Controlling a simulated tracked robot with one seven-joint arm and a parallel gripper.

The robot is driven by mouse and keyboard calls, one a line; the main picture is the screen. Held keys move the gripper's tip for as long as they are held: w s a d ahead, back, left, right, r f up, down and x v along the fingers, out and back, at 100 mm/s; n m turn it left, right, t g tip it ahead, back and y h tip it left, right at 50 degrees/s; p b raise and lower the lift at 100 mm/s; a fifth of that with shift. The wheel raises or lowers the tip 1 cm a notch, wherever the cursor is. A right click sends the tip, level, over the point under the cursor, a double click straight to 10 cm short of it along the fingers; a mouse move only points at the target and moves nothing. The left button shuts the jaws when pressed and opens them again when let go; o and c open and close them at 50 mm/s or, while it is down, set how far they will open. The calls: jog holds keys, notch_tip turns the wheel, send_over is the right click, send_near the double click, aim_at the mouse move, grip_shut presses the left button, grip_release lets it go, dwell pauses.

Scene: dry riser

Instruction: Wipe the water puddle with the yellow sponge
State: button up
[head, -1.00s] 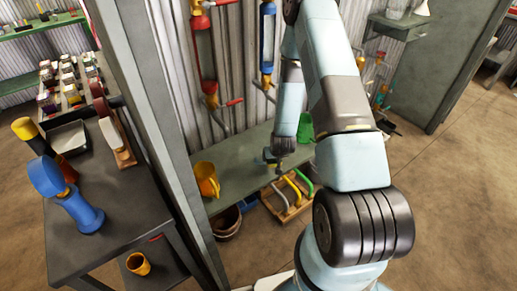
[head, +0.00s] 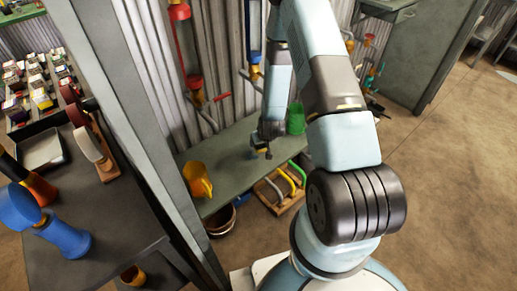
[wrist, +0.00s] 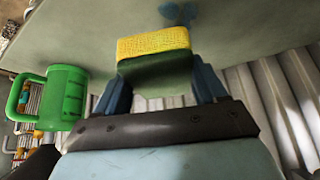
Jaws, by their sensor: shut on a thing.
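The yellow sponge (wrist: 154,43), with a dark green underside, is held between the blue fingers of my gripper (wrist: 158,85) in the wrist view. A small blue patch, seemingly the water puddle (wrist: 178,13), lies on the grey-green bench (wrist: 95,25) just beyond the sponge. The gap between sponge and bench cannot be judged. In the head view my gripper (head: 262,153) is over the bench (head: 232,165), between the yellow jug and the green mug. The sponge and the puddle cannot be made out clearly there.
A green mug (head: 295,118) stands on the bench to the right of my gripper; it also shows in the wrist view (wrist: 62,97). A yellow jug (head: 197,180) stands at the left. A corrugated wall (head: 222,85) rises behind. A wooden tray (head: 280,190) sits at the front.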

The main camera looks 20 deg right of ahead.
aim_at(259, 148)
jog(key=n, duration=0.1)
jog(key=a+n+y, duration=0.1)
jog(key=n, duration=0.1)
jog(key=s+a+n+y, duration=0.1)
jog(key=shift+a+f+g, duration=0.15)
jog(key=shift+f+g, duration=0.15)
jog(key=shift+s+a+n+y, duration=0.25)
jog(key=shift+n+y, duration=0.25)
jog(key=shift+n, duration=0.5)
jog(key=n, duration=0.1)
jog(key=s+n+g+y, duration=0.1)
jog(key=n, duration=0.2)
jog(key=n+g, duration=0.1)
jog(key=s+n+g+y, duration=0.1)
jog(key=shift+d+r+n, duration=0.15)
jog(key=shift+d+n, duration=0.25)
